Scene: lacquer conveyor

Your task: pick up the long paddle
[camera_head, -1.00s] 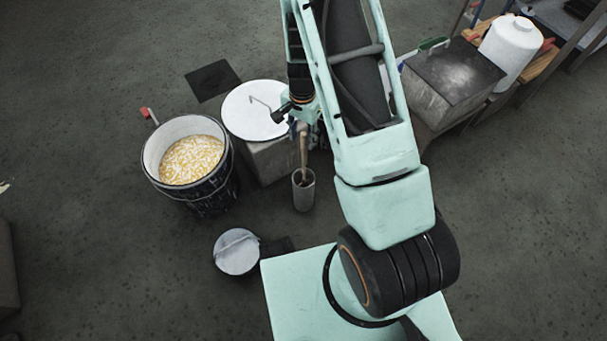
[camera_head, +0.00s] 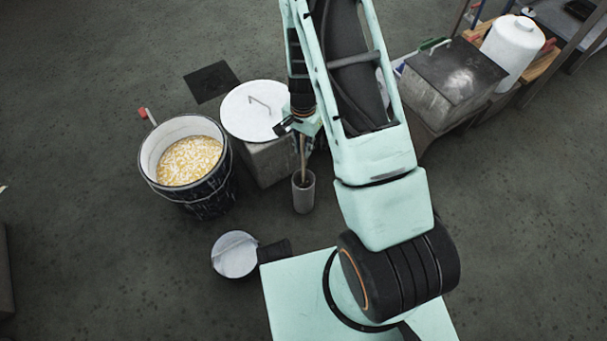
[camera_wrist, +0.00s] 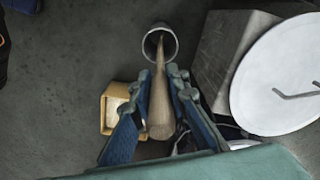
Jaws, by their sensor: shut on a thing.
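The long paddle (camera_head: 303,157) is a wooden stick that stands upright in a narrow grey cylinder (camera_head: 304,192). In the wrist view the paddle (camera_wrist: 159,104) runs from the round mouth of the cylinder (camera_wrist: 171,41) back between my fingers. My gripper (camera_wrist: 165,82) is shut on the paddle, with a blue-padded finger on each side. The paddle's lower end is inside the cylinder and hidden.
A dark bucket (camera_head: 222,192) of yellow-and-white contents stands left. A white round lid (camera_head: 235,113) with a handle rests on a grey block (camera_head: 267,163). A lidded pot (camera_head: 235,254) is at front. A yellow container (camera_wrist: 113,108) shows in the wrist view.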

